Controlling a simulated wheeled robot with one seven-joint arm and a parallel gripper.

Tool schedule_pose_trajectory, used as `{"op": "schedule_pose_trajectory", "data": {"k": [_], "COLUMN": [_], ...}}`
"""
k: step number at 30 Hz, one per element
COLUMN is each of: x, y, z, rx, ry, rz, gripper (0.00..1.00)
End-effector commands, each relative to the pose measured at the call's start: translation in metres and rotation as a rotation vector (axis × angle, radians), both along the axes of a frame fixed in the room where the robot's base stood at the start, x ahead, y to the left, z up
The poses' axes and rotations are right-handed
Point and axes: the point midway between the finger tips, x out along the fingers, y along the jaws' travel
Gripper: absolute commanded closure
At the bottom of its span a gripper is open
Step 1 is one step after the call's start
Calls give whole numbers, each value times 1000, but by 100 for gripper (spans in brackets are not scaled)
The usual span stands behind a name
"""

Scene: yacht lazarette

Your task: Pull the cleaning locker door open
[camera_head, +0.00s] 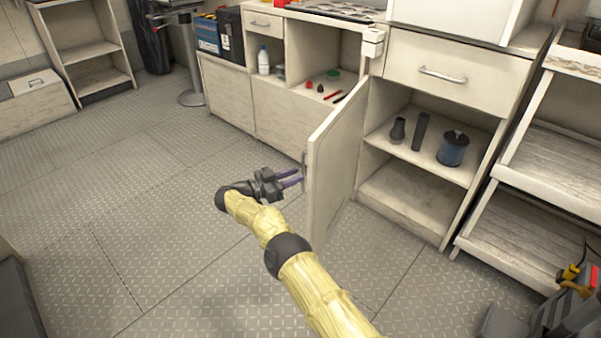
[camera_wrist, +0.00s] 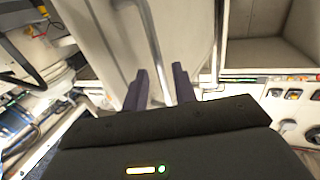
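The cleaning locker door (camera_head: 335,158) is a pale panel that stands swung well out from the cabinet, with the shelves behind it exposed. Its metal bar handle (camera_head: 304,170) is on the door's outer face near the free edge. My gripper (camera_head: 298,180) is at that handle, its purple fingers pointing toward the door. In the wrist view the handle (camera_wrist: 151,40) runs down between the two dark fingers, with gaps showing beside the bar. The fingers are apart and not closed on it. The wrist view also shows the door (camera_wrist: 185,30) close ahead.
A drawer (camera_head: 455,75) is above. A shelf rack (camera_head: 540,170) stands to the right. The metal floor left of the door (camera_head: 150,200) is clear.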

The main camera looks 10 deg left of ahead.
Motion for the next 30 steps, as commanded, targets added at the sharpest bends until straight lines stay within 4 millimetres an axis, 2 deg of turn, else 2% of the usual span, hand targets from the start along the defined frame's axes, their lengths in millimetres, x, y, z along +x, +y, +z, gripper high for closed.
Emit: {"op": "schedule_pose_trajectory", "data": {"k": [3,9,18,30], "x": [-17,-43,-54,-56], "y": [22,52,66,68], "z": [-2,-7,-4,-1], "rx": [2,3,2,1], "ry": [-1,-1,1,2], "rz": [6,6,4,4], "gripper": [72,72,72,72]}}
